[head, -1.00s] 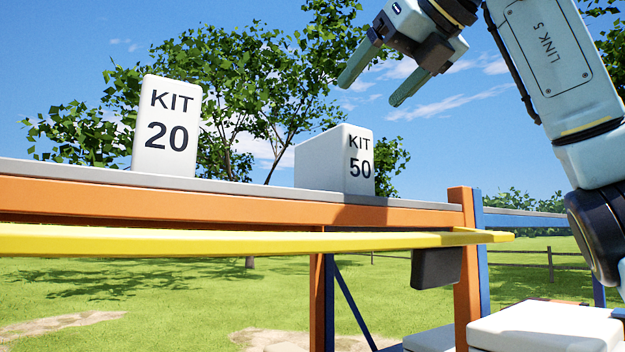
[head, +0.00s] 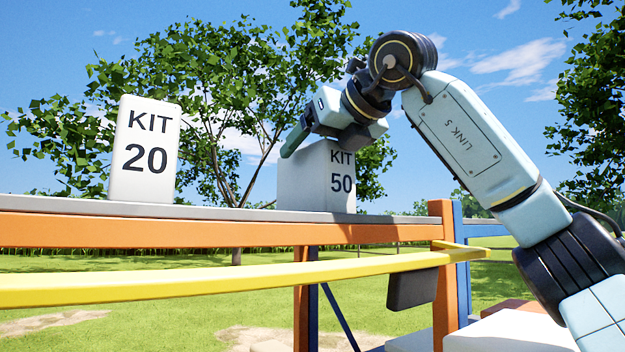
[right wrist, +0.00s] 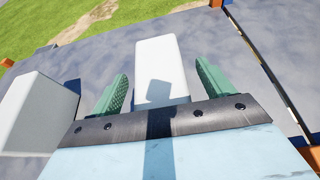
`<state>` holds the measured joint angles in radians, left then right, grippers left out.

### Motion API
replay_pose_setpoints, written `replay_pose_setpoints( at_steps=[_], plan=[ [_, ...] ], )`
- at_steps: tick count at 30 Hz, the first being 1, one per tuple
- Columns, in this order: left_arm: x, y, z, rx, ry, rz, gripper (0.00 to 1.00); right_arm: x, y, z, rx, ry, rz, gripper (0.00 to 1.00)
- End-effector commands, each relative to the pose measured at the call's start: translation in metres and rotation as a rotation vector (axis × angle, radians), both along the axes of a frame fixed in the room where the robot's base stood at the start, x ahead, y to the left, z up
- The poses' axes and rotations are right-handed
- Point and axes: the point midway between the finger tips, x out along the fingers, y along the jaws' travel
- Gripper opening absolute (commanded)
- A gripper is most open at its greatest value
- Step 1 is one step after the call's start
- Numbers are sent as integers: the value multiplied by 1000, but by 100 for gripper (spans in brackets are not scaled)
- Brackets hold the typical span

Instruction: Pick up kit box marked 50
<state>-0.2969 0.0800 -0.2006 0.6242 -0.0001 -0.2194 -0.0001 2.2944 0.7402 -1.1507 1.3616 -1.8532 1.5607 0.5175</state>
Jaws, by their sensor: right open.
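The white kit box marked 50 (head: 308,188) stands upright on the grey shelf top (head: 235,213) in the head view. My right gripper (head: 297,140) is at the top of this box, coming from the right, with one green finger showing beyond its upper left edge. In the right wrist view, the right gripper (right wrist: 160,92) is open, with a green finger on each side of a white box (right wrist: 160,60). Gaps show between the fingers and the box. The lower part of the box is hidden by the gripper body. My left gripper is not in view.
A white box marked 20 (head: 145,150) stands to the left on the same shelf; a grey-white box (right wrist: 35,112) also shows left in the right wrist view. A yellow rail (head: 240,278) runs in front of the orange shelf beam (head: 150,230). Free shelf lies between the boxes.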

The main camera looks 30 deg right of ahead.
Motion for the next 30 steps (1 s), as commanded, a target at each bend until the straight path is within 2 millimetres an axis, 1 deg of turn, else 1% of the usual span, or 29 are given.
replay_pose_setpoints(
  at_steps=[5, 8, 21, 30],
  plan=[
    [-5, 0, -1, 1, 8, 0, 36, 0, 0, 0, 0, 0, 0, 80],
    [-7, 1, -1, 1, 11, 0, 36, 0, 0, 0, 0, 0, 0, 68],
    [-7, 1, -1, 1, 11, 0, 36, 0, 0, 0, 1, 0, 0, 11],
    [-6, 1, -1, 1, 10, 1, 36, -1, 0, 3, 2, -3, 1, 10]
  ],
)
